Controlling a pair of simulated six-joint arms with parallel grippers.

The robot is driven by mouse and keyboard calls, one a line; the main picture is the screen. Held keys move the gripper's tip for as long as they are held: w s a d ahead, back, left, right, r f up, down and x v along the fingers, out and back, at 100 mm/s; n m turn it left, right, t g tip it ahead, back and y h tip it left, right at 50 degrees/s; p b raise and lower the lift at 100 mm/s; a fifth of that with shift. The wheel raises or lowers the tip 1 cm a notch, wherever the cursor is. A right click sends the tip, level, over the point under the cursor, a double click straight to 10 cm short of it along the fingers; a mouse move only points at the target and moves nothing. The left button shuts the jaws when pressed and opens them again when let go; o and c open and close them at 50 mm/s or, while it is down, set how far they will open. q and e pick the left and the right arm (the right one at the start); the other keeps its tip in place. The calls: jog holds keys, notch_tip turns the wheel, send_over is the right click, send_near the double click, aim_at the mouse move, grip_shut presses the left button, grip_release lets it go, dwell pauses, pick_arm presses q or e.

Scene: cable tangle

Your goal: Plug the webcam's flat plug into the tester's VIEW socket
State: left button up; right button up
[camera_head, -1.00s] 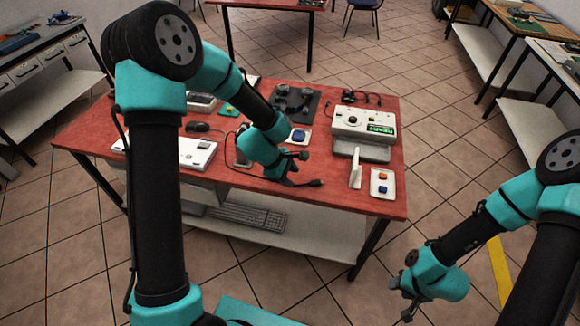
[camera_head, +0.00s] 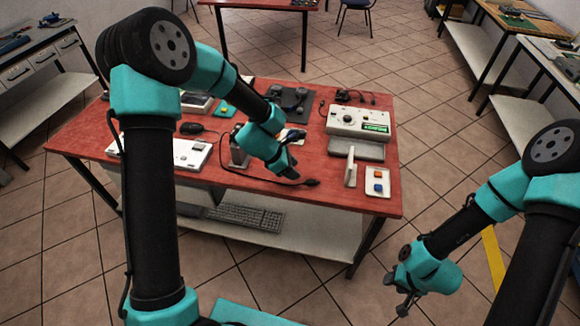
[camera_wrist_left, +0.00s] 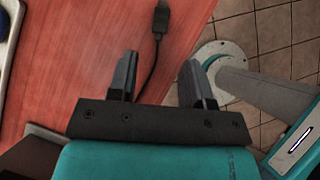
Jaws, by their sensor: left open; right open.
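A dark flat plug (camera_head: 311,182) lies on the red table near its front edge, with its thin cable running left toward a small grey upright object (camera_head: 238,152), perhaps the webcam. My left gripper (camera_head: 293,157) is open just left of the plug. In the left wrist view the plug (camera_wrist_left: 160,20) is beyond the fingertips, its cable passing between the open fingers (camera_wrist_left: 160,65) with nothing gripped. A beige box with a dial and a green label (camera_head: 357,122), perhaps the tester, stands at the back right; no VIEW lettering is readable. My right gripper (camera_head: 399,293) is open and empty, off the table.
A white box (camera_head: 190,153) and a mouse (camera_head: 191,128) lie left. A dark pad (camera_head: 290,103) is behind. Bare red table lies around the plug.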

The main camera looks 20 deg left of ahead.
aim_at(309, 182)
pick_arm(q)
jog(key=shift+x, duration=3.9)
grip_shut()
notch_tip(309, 182, up, 7)
jog(key=c, duration=0.5)
grip_release()
grip_shut()
